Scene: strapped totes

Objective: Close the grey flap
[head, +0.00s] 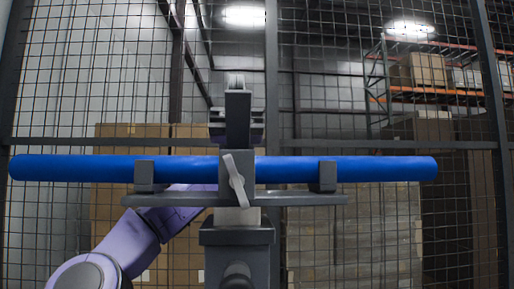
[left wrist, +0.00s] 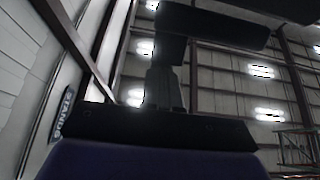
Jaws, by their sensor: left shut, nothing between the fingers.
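A long blue bar (head: 340,169) lies level across the head view, resting in two grey cradle blocks on a thin grey rail (head: 300,199). A light grey tilted piece (head: 235,180) sits on the grey block at the middle of the bar; it looks like a small flap or lever, and I cannot tell for sure that it is the grey flap. My left gripper (head: 236,82) points up behind the bar, above its middle, with my purple arm passing behind the bar. In the left wrist view its fingers (left wrist: 164,75) are shut and empty. My right gripper is not in view.
A wire mesh fence (head: 90,65) stands behind. Beyond it are stacked cardboard boxes (head: 130,220) and a rack (head: 430,92) with boxes. In the left wrist view, a dark bar-like shape (left wrist: 215,25) crosses above my fingers. The space above the blue bar's sides looks clear.

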